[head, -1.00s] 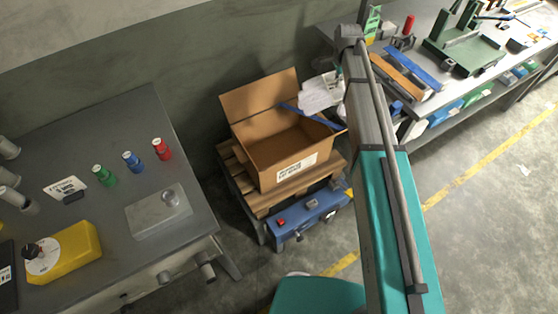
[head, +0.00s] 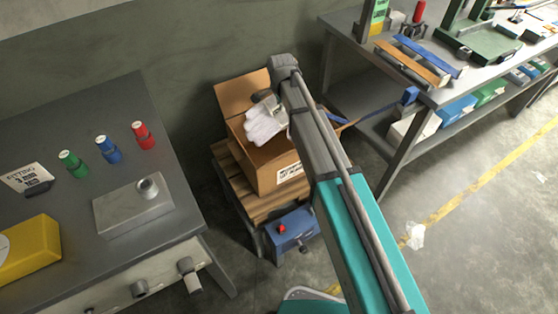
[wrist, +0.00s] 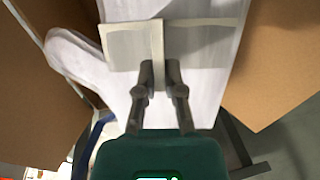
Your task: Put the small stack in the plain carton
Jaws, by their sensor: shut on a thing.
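The small stack is a bundle of white gloves (head: 265,124) with a pale grey band around it. In the wrist view, the stack (wrist: 195,95) fills much of the picture, and my gripper (wrist: 160,68) is shut on its band (wrist: 205,45). The open brown carton (head: 262,170) has a printed label on its front and a raised flap at the back. The stack hangs over or within the carton's opening; its exact height cannot be told. Cardboard walls (wrist: 280,65) show on both sides of the stack in the wrist view.
The carton stands on a wooden pallet (head: 258,208) above a blue unit (head: 292,230). A grey table (head: 110,265) with coloured bottles is at left. A workbench (head: 345,70) with tools is at right. A blue strap (head: 380,112) stretches right of the carton.

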